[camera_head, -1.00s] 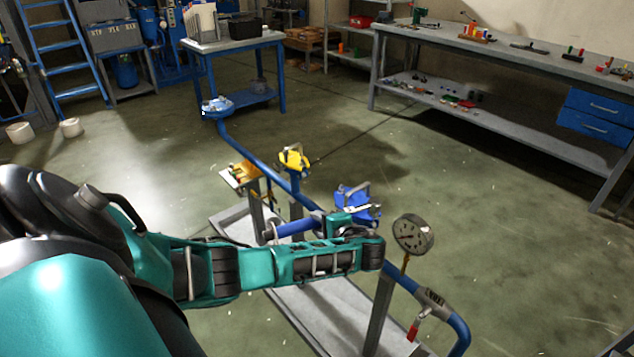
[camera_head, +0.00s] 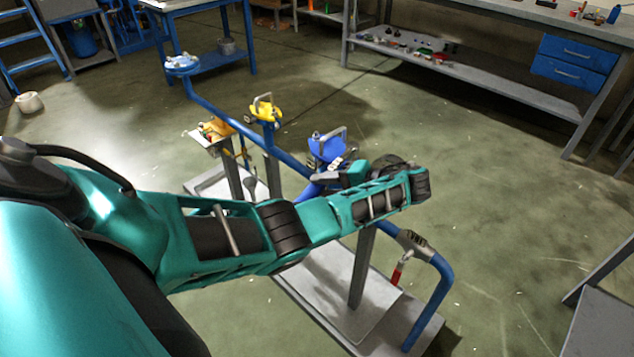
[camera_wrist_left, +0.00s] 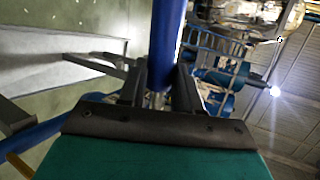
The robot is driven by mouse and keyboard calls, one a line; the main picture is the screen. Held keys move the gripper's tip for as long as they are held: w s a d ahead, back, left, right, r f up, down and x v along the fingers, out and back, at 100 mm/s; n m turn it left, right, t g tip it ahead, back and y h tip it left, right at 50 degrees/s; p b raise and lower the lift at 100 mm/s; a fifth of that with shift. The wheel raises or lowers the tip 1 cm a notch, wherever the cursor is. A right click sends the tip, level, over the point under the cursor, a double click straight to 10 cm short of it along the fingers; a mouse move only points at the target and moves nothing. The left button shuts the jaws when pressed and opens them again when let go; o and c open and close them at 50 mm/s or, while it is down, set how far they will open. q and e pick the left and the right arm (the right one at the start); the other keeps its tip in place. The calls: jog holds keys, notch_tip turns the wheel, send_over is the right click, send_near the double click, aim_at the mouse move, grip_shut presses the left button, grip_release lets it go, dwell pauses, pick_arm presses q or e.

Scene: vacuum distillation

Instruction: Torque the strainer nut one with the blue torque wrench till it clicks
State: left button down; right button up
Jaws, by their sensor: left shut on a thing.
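My left gripper (camera_head: 328,178) is partly hidden behind my own wrist in the head view. In the left wrist view its two dark fingers (camera_wrist_left: 158,88) are shut on a blue rod, the blue torque wrench (camera_wrist_left: 166,35). A short blue length of the wrench (camera_head: 311,190) shows beside the gripper in the head view. A blue fitting with a metal bail (camera_head: 326,147) stands just behind the gripper on the blue pipe line. I cannot tell which nut is strainer nut one; no nut shows clearly. My right gripper is not in view.
The blue pipe (camera_head: 238,124) runs over a grey skid base (camera_head: 385,337). A yellow fitting (camera_head: 264,110) stands on it behind, and a red-handled valve (camera_head: 398,272) in front. A workbench (camera_head: 480,75) stands at the back right. The floor right of the skid is clear.

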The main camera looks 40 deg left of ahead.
pick_arm(q)
jog(key=shift+s+a, duration=0.1)
jog(key=shift+s+a+r+m+t+y+p, duration=0.1)
jog(key=shift+a+r+m+t+y+p, duration=0.15)
jog(key=shift+p, duration=0.4)
jog(key=shift+a+m+t+y+p, duration=0.15)
jog(key=shift+a+p, duration=0.2)
jog(key=shift+p, duration=0.25)
jog(key=shift+s+a+m+t+p, duration=0.15)
jog(key=shift+a+m+t+p, duration=0.45)
jog(key=shift+p, duration=0.4)
jog(key=shift+a+f, duration=0.25)
jog(key=shift+a, duration=0.1)
